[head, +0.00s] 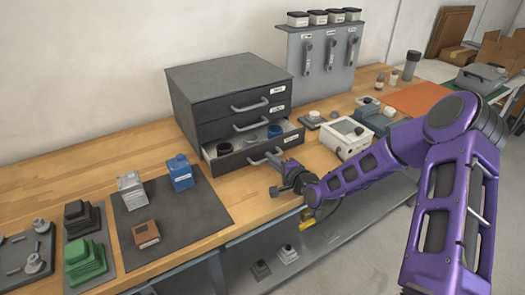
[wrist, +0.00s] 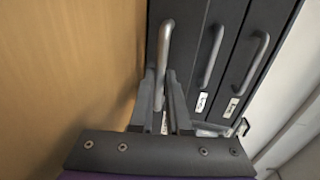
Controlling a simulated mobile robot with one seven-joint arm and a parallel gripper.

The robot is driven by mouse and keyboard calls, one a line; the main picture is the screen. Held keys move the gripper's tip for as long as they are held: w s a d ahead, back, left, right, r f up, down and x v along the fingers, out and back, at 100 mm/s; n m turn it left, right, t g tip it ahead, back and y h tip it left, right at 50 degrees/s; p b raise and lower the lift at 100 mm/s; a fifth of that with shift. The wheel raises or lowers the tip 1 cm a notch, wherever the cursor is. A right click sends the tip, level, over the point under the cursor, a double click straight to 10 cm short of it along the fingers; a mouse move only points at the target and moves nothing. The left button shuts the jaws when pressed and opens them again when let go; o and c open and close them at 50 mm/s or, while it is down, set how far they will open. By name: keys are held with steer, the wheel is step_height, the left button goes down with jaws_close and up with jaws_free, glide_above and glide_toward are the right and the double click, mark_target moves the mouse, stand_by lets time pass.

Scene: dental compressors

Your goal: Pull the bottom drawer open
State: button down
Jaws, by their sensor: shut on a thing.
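The dark grey drawer cabinet (head: 220,85) stands on the wooden bench. My gripper (head: 279,175) is at the front of this drawer. In the wrist view, the fingers of my gripper (wrist: 161,82) are on either side of the grey bottom handle (wrist: 165,45), shut on it. The two upper drawers (head: 232,126) look closed.
A white box device (head: 346,138) stands close right of my gripper. A grey panel with hanging handles (head: 325,60) stands behind. Bench in front of the drawer is bare.

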steer(key=v, duration=0.2)
steer(key=f+v, duration=0.1)
steer(key=v, duration=0.4)
steer(key=shift+s+d+f, duration=0.2)
steer(key=shift+s+d, duration=0.15)
steer(key=shift+s, duration=0.05)
steer(key=c, duration=1.2)
jaws_free()
steer(key=p+v, duration=0.3)
steer(key=v, duration=1.4)
steer(key=shift+s+r, duration=0.1)
steer(key=shift+s, duration=0.1)
